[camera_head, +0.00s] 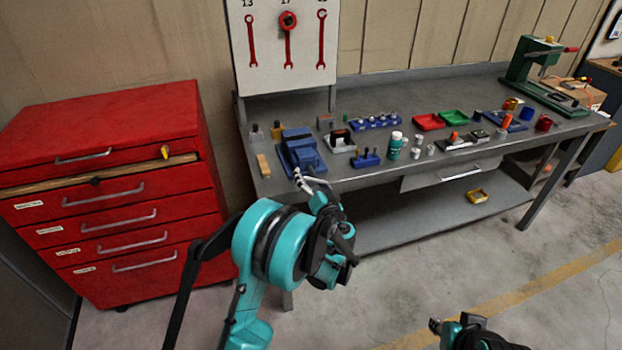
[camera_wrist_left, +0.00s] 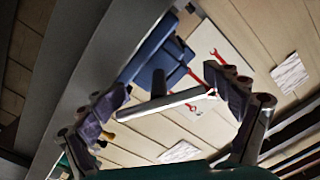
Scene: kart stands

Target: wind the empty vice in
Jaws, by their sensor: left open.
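The blue vice (camera_head: 299,152) is mounted at the left end of the grey workbench, near its front edge. In the left wrist view the vice (camera_wrist_left: 150,56) is seen from below, and its grey screw and crossbar handle (camera_wrist_left: 170,104) point towards me. My left gripper (camera_head: 311,182) is just in front of the vice; in the wrist view my left gripper (camera_wrist_left: 165,102) is open, with the handle between its spread fingers. Whether a finger touches the bar I cannot tell. The gap between the vice jaws is not clear. My right gripper (camera_head: 436,326) is low at the bottom right, its fingers too small to judge.
A red drawer cabinet (camera_head: 110,190) stands left of the workbench (camera_head: 370,182). A tool board (camera_head: 285,45) with red spanners rises behind the vice. Floor in front is clear.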

